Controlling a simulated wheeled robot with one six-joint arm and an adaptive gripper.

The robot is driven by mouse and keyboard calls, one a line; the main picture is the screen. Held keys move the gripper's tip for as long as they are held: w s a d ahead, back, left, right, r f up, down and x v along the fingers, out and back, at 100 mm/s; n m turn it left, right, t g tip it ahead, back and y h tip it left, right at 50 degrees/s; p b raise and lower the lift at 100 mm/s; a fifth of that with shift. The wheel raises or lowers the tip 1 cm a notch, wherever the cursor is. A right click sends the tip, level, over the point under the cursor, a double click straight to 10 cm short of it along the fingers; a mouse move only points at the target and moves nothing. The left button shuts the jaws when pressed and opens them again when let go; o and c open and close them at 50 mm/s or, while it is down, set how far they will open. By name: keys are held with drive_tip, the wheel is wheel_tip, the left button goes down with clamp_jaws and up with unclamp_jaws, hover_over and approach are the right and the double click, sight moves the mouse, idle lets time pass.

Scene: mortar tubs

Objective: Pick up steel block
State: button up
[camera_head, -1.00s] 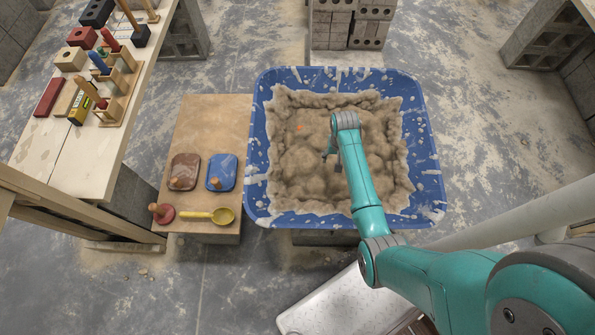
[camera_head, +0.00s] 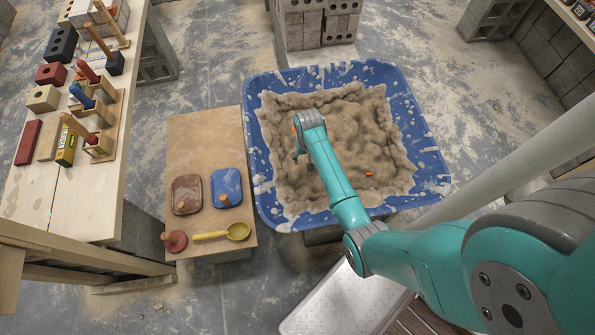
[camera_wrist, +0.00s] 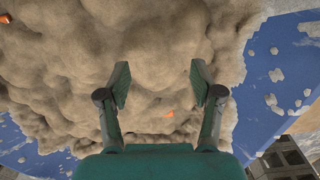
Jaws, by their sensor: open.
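I cannot make out a steel block for certain in either view. My gripper (camera_head: 303,156) is over the left part of the lumpy mortar in the blue tub (camera_head: 268,180), mostly hidden by my arm. In the wrist view its two fingers (camera_wrist: 160,82) stand apart with nothing between them, above the mortar (camera_wrist: 150,40). A small orange piece (camera_head: 368,173) pokes out of the mortar to the right of my arm. An orange piece also shows low between the fingers in the wrist view (camera_wrist: 170,114).
The long bench (camera_head: 90,205) at far left carries blocks, including a black one (camera_head: 61,44), and tools. Concrete blocks stand behind the tub.

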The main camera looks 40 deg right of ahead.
hover_over(305, 170)
drive_tip(key=f, duration=0.5)
drive_tip(key=shift+s+a, duration=0.1)
drive_tip(key=shift+a, duration=0.15)
drive_tip(key=shift+w+d+f, duration=0.1)
drive_tip(key=shift+f, duration=1.35)
drive_tip(key=shift+w+d+f, duration=0.1)
drive_tip(key=shift+f, duration=1.3)
clamp_jaws()
